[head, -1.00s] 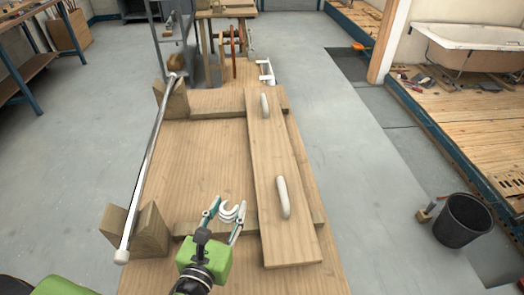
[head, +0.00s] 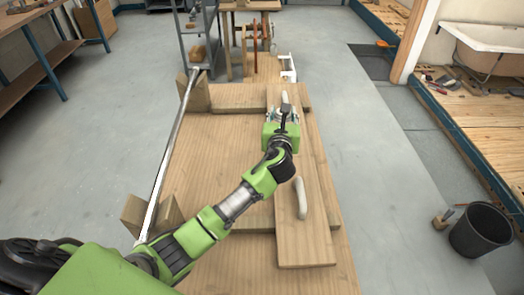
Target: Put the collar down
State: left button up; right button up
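My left gripper (head: 283,114) is over the far part of a narrow wooden board (head: 299,242), close to the far white handle-like piece (head: 285,97). My green wrist covers most of what lies under the fingers. I cannot make out the collar, or whether the fingers are open or shut on it. A second white piece (head: 300,198) lies on the board nearer to me, beside my forearm. My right gripper is not in view.
The board lies across cross rails on a wooden bench top (head: 218,150). A long metal pipe (head: 167,158) rests in wooden V-blocks along the left side. A black bucket (head: 481,229) stands on the floor at right. The bench middle is clear.

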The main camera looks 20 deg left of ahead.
pick_arm(q)
jog(key=s+a+f, duration=0.4)
jog(key=s+a, duration=0.2)
send_over(244, 163)
jog(key=d, duration=0.1)
jog(key=f, duration=0.2)
jog(key=w+f, duration=0.1)
jog(key=f, duration=0.1)
jog(key=shift+d, duration=0.1)
jog(key=shift+s+a+f, duration=0.3)
jog(key=shift+s+f, duration=0.05)
jog(key=shift+f, duration=0.15)
jog(key=f, duration=0.1)
jog(key=f+b, duration=0.1)
jog(key=f, duration=0.1)
jog(key=shift+s+a+f, duration=0.15)
jog(key=shift+s+a, duration=0.1)
jog(key=shift+s, duration=0.05)
jog(key=shift+c, duration=0.2)
jog(key=shift+f, duration=0.25)
jog(key=shift+b, duration=0.35)
jog(key=shift+f+b, duration=0.4)
jog(key=shift+f, duration=0.2)
jog(key=o, duration=1)
jog(key=shift+c, duration=0.2)
